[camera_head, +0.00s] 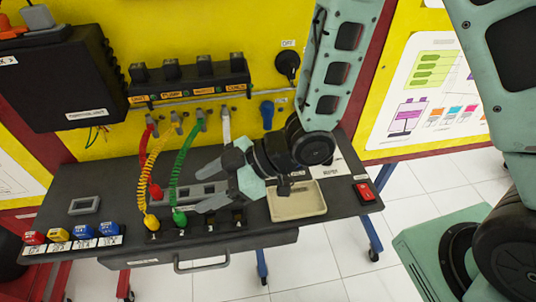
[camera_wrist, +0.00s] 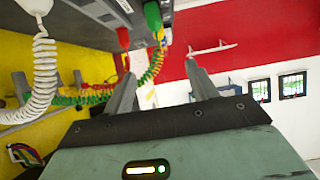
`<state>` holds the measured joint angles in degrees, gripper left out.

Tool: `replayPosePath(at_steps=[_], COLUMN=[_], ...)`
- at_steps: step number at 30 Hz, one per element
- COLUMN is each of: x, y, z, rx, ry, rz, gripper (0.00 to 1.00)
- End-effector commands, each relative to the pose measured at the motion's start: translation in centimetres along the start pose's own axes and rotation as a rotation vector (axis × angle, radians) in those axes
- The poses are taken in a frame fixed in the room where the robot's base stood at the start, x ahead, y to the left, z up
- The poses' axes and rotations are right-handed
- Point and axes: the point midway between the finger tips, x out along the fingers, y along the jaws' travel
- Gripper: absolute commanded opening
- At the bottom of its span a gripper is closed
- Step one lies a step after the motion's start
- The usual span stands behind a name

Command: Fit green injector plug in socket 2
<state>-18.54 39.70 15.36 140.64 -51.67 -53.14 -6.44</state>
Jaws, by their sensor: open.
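The green plug (camera_head: 179,217) stands upright at the second place from the left in the front socket row, on its coiled green cable. I cannot tell how deep it sits. It also shows at the top of the wrist view (camera_wrist: 152,15). The yellow plug (camera_head: 151,221) stands at the first place, left of it.
A beige tray (camera_head: 297,213) lies right of the sockets, with a red switch (camera_head: 361,192) beyond. Several coloured blocks (camera_head: 83,232) stand at the left front. A white coiled cable (camera_wrist: 45,70) hangs near my gripper. The injector rail (camera_head: 190,84) is on the yellow panel.

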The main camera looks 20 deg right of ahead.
Motion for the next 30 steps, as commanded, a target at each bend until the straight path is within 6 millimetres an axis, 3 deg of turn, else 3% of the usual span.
replayPosePath(at_steps=[9,23,30], x=[-5.9,-8.6,-11.6], y=[0.1,0.0,0.0], z=[-0.1,-0.6,-0.6], rx=[0.0,0.005,0.004], ry=[0.0,-0.001,-0.001], rz=[0.003,-0.001,0.001], gripper=[0.58,0.58,0.58])
